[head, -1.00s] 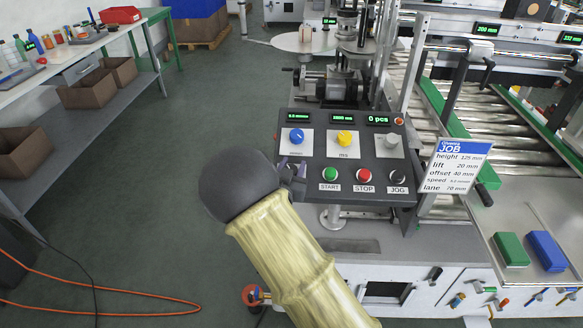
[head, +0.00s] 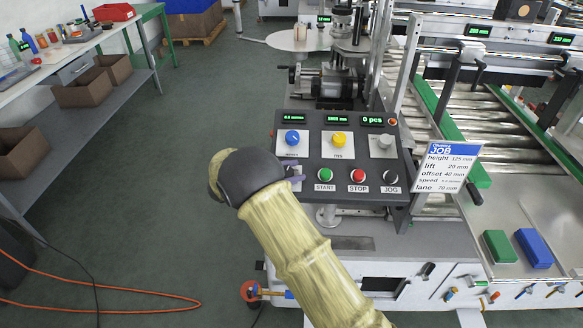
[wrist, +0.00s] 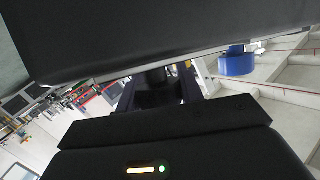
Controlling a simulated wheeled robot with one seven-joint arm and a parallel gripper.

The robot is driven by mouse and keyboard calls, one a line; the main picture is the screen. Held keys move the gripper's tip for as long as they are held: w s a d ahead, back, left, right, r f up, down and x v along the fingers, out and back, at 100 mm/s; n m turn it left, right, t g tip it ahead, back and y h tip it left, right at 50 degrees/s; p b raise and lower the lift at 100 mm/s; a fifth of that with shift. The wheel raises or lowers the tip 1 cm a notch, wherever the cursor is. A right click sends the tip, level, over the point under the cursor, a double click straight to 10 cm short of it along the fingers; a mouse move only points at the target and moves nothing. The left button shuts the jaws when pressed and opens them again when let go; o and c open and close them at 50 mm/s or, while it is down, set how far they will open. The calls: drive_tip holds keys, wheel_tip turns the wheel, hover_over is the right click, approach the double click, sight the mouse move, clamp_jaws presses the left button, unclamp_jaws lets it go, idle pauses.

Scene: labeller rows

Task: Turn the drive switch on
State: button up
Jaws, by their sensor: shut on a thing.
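The dark control panel (head: 345,180) carries a blue knob (head: 292,137), a yellow knob (head: 339,139) and a grey knob (head: 384,142). My gripper (head: 296,180) is at the panel's lower left, just left of START, mostly hidden behind my dark wrist. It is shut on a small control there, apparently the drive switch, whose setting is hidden. In the wrist view a large dark surface fills the top.
A job card (head: 447,166) stands at the panel's right edge. The roller conveyor (head: 470,110) lies behind it, with a green block (head: 499,246) and a blue block (head: 534,248) in front. A bench with brown boxes (head: 82,88) is at left. An orange cable (head: 110,311) crosses the open floor.

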drive_tip(key=m+g, duration=0.3)
drive_tip(key=g, duration=0.1)
drive_tip(key=m+g, duration=0.2)
drive_tip(key=shift+s+f+m+g, duration=0.1)
drive_tip(key=shift+s+m+g, duration=0.2)
drive_tip(key=shift+s+g, duration=0.1)
drive_tip(key=o, duration=1)
